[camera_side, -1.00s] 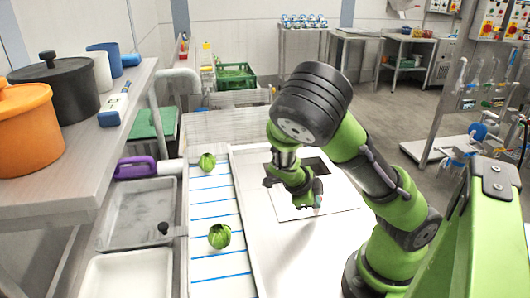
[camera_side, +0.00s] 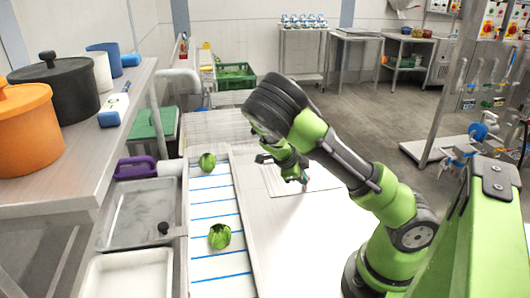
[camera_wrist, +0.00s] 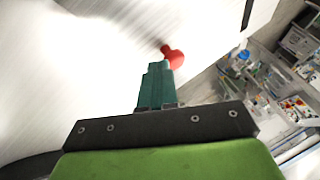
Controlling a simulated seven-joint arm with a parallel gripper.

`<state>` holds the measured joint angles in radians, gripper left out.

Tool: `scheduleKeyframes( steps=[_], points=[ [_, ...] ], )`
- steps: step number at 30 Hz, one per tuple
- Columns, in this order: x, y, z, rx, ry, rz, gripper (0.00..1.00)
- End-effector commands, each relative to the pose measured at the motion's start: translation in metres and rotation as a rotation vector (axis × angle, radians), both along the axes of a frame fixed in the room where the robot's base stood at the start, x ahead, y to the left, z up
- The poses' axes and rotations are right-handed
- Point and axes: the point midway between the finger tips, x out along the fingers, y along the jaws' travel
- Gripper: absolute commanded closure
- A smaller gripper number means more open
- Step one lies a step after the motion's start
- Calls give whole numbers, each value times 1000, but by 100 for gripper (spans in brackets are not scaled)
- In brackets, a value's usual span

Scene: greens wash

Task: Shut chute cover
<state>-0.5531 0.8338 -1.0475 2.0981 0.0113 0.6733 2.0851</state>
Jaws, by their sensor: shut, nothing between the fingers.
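The chute cover (camera_side: 322,182) is a pale flat plate on the white worktop in the side view. No dark opening shows around it there, though my arm hides part of that area. A red knob (camera_wrist: 173,56) stands up from the pale surface in the wrist view. My gripper (camera_side: 304,181) is low over the plate. In the wrist view its teal fingers (camera_wrist: 157,68) are shut and empty, with their tips right beside the knob; I cannot tell whether they touch it. A narrow dark strip (camera_wrist: 248,13) shows at the upper right of the wrist view.
Two green heads of greens (camera_side: 219,236) lie on the blue-striped white belt (camera_side: 213,209) left of the worktop. Grey trays (camera_side: 137,215) and a shelf with pots (camera_side: 69,88) are further left. The front of the worktop (camera_side: 300,240) is clear.

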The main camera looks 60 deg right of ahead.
Motion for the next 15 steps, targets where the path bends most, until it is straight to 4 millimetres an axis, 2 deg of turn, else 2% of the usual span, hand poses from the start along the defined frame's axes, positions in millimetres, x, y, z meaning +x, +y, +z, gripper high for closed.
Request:
scheduleKeyframes(
  steps=[1,6,15],
  points=[
    [9,-11,0,-3,-1,-4,100],
    [26,-28,0,0,2,-1,100],
    [31,-33,-1,-1,0,5,100]
  ],
)
